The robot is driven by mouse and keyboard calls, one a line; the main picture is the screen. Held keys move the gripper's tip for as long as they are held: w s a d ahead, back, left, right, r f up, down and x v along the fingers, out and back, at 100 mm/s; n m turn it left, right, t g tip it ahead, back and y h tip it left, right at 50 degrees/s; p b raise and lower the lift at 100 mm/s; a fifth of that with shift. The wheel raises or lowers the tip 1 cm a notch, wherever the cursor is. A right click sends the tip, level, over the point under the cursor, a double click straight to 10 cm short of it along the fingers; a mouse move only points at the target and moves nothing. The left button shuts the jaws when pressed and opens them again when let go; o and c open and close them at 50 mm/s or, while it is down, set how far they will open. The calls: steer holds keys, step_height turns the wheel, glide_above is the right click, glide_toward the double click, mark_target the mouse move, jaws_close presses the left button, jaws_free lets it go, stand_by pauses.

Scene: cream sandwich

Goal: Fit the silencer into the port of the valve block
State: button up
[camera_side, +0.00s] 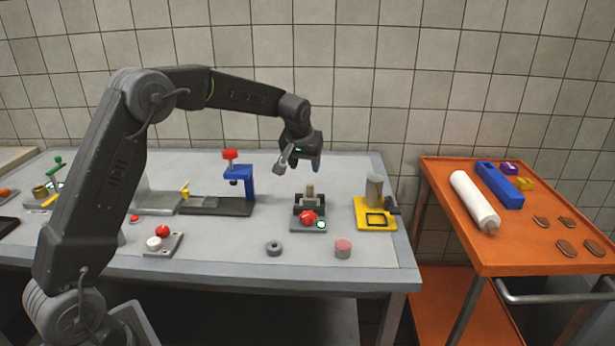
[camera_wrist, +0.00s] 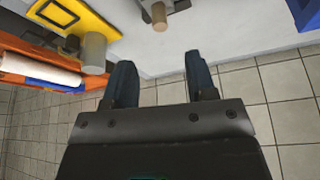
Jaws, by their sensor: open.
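A tan cylinder (camera_side: 310,190), which looks like the silencer, stands upright on a dark block (camera_side: 309,210), which looks like the valve block. I cannot tell how deep it sits in the block. A red knob and a pale green button are at the block's front. My gripper (camera_side: 298,168) is open and empty, above the block and apart from the cylinder. In the wrist view, the tan cylinder (camera_wrist: 159,16) shows at the top edge, beyond the gap between my open fingers (camera_wrist: 160,62). The block is partly cut off there.
A yellow fixture (camera_side: 376,226) with a grey cylinder stands right of the block. A blue press (camera_side: 240,183) is left. A grey ring (camera_side: 274,248) and a red-topped puck (camera_side: 343,248) lie in front. An orange cart (camera_side: 520,250) stands right, beyond a gap.

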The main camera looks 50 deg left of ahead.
steer(key=shift+v, duration=1.4)
steer(key=s+d+r+m+h, duration=0.1)
steer(key=s+d+r, duration=0.35)
steer(key=s, duration=0.35)
steer(key=s+d+r+m, duration=0.2)
steer(key=s+d+r, duration=0.25)
steer(key=s, duration=0.35)
steer(key=s+d+f+m, duration=0.1)
steer(key=s+d+f, duration=0.1)
steer(key=s, duration=0.7)
steer(key=s+d+f+m+t+h, duration=0.1)
steer(key=s+d, duration=0.3)
steer(key=s, duration=0.5)
steer(key=shift+s+f+m+t, duration=0.3)
steer(key=shift+f+m, duration=0.2)
steer(key=shift+f, duration=0.1)
